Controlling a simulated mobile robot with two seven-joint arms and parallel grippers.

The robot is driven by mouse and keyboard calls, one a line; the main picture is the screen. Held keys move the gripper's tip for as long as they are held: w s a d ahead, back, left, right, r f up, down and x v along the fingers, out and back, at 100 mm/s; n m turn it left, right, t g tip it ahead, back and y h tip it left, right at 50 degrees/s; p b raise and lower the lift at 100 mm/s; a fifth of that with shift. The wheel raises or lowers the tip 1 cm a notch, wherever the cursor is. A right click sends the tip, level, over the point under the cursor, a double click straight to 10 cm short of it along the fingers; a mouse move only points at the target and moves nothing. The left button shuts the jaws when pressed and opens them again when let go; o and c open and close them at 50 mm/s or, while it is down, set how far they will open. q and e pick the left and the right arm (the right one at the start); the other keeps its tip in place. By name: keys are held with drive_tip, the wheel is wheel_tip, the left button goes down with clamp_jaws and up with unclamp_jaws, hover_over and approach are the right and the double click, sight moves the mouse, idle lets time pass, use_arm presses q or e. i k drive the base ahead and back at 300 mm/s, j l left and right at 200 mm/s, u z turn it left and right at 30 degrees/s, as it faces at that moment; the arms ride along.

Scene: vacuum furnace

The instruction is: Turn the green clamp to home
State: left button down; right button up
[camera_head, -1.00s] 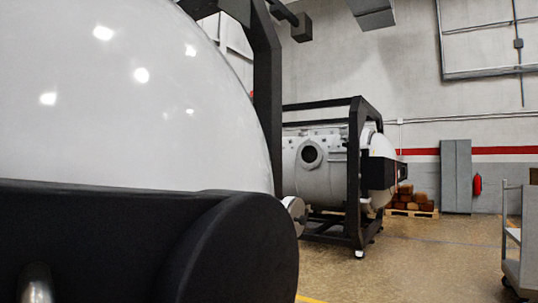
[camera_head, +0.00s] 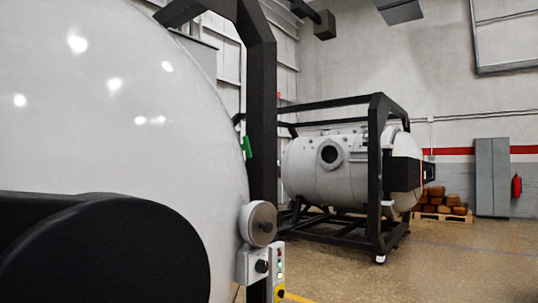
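A small green part (camera_head: 247,147), likely the green clamp, shows at the right edge of the large white furnace dome (camera_head: 130,110), against the black frame post (camera_head: 262,110). Most of it is hidden behind the dome and the post, so its angle is hard to tell. Neither of my grippers is in the head view.
A black rounded housing (camera_head: 110,250) fills the lower left. A grey round fitting (camera_head: 262,222) and a control panel with buttons (camera_head: 279,270) sit on the post. A second furnace (camera_head: 325,170) stands behind. Open floor (camera_head: 460,260) lies at the right.

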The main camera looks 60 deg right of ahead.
sight(245, 146)
drive_tip(key=z, duration=1.7)
drive_tip(key=i+l+u, duration=0.1)
drive_tip(key=u, duration=1)
drive_tip(key=i+l+u, duration=0.1)
drive_tip(key=l+u, duration=0.65)
drive_tip(key=k+l+u, duration=0.1)
drive_tip(key=l+u, duration=0.3)
drive_tip(key=l, duration=1)
drive_tip(key=k+l+u, duration=0.15)
drive_tip(key=l, duration=0.8)
drive_tip(key=k+l+u, duration=0.1)
drive_tip(key=l, duration=0.35)
